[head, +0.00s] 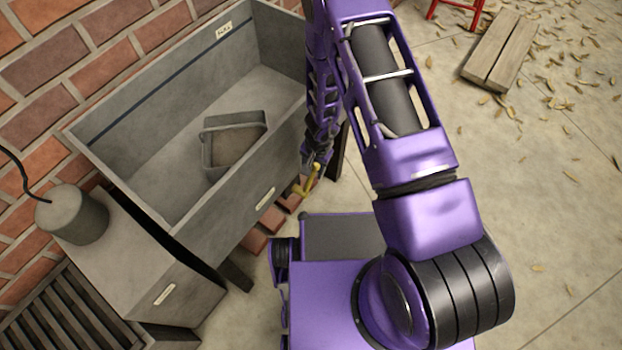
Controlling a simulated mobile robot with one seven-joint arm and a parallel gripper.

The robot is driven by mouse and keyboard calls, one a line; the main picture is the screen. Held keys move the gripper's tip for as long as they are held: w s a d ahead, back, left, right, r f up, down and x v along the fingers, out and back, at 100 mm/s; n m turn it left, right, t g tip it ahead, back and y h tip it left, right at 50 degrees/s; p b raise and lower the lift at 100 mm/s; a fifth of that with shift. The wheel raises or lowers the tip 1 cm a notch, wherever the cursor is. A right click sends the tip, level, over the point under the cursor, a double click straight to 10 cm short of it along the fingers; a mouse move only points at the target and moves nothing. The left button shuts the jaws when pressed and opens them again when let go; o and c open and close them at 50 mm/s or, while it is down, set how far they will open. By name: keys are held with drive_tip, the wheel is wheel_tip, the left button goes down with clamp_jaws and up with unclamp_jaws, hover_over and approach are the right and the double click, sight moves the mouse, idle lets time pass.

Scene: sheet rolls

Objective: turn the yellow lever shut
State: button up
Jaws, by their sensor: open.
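The yellow lever (313,176) shows just right of the front wall of the grey trough, near its right end. It stands at a slant, and the part it is fixed to is hidden. My gripper (318,160) is at the lower end of my purple arm, right by the lever's upper end. The gripper is open, but its fingers are small and dark here. I cannot tell whether they touch the lever or stand around it.
The grey trough (190,215) stands against the brick wall with a grey bucket (211,157) in it. A grey cabinet (140,290) with a cylinder (72,214) is at left. Bricks (253,243) lie below the trough.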

sight(312, 175)
drive_tip(key=f, duration=0.2)
drive_tip(key=f+b, duration=0.1)
drive_tip(key=f, duration=0.2)
drive_tip(key=shift+w+a+f+b, duration=0.15)
drive_tip(key=shift+a+f+b, duration=0.05)
drive_tip(key=shift+f+b, duration=0.1)
drive_tip(key=shift+r, duration=0.1)
clamp_jaws()
idle(1.0)
